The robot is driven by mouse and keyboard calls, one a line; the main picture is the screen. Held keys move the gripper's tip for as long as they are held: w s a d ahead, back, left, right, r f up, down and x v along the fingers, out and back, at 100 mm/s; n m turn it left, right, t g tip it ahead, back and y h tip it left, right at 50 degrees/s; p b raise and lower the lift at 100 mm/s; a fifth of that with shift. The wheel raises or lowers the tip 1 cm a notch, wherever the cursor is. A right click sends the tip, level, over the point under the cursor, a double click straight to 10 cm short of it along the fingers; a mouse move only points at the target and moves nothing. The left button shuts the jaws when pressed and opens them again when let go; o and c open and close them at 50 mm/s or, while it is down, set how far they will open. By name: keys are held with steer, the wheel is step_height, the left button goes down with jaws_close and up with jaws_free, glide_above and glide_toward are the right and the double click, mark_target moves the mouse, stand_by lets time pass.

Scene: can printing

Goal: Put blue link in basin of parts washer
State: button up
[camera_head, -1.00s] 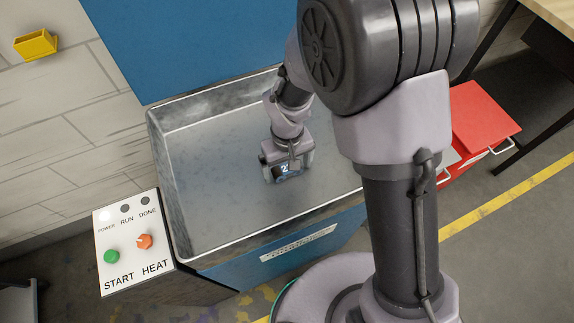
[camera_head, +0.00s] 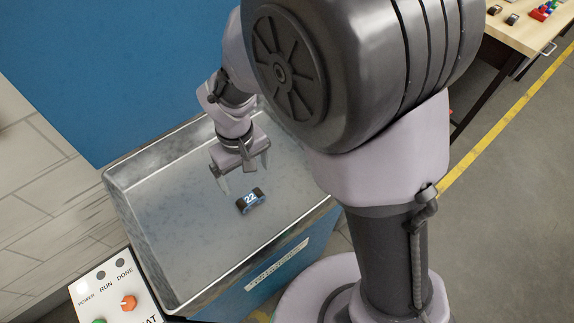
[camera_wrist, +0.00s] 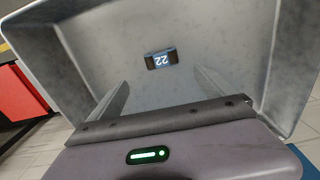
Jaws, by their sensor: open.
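The blue link (camera_head: 250,200), a small dark piece with a blue middle marked 22, lies on the floor of the parts washer's grey metal basin (camera_head: 185,235). In the wrist view the link (camera_wrist: 160,59) lies beyond my fingertips, with bare basin floor around it. My gripper (camera_head: 245,180) is open and empty above the basin, up and left of the link and apart from it. Both fingers also show in the wrist view (camera_wrist: 160,95). Part of the basin's right side is hidden behind my arm.
The washer's blue lid (camera_head: 130,60) stands open behind the basin. A control panel (camera_head: 115,290) with an orange knob and a green button is at the front left. A wooden table (camera_head: 525,30) with small parts stands at the far right. Grey floor is clear at right.

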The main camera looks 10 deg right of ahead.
steer(key=d+r+m+t+y, duration=0.1)
steer(key=d+r+m+t, duration=0.15)
steer(key=d+r, duration=0.55)
steer(key=s+d+r+m+t, duration=0.1)
steer(key=s+d+r+m, duration=0.2)
steer(key=s+r+m, duration=0.1)
steer(key=s+d+r+m+t+y, duration=0.1)
steer(key=s+d+r+m+t, duration=0.1)
steer(key=s+d+r+m, duration=0.2)
steer(key=s+r, duration=0.3)
steer(key=s, duration=0.1)
steer(key=shift+d+r, duration=0.15)
steer(key=shift+c, duration=0.2)
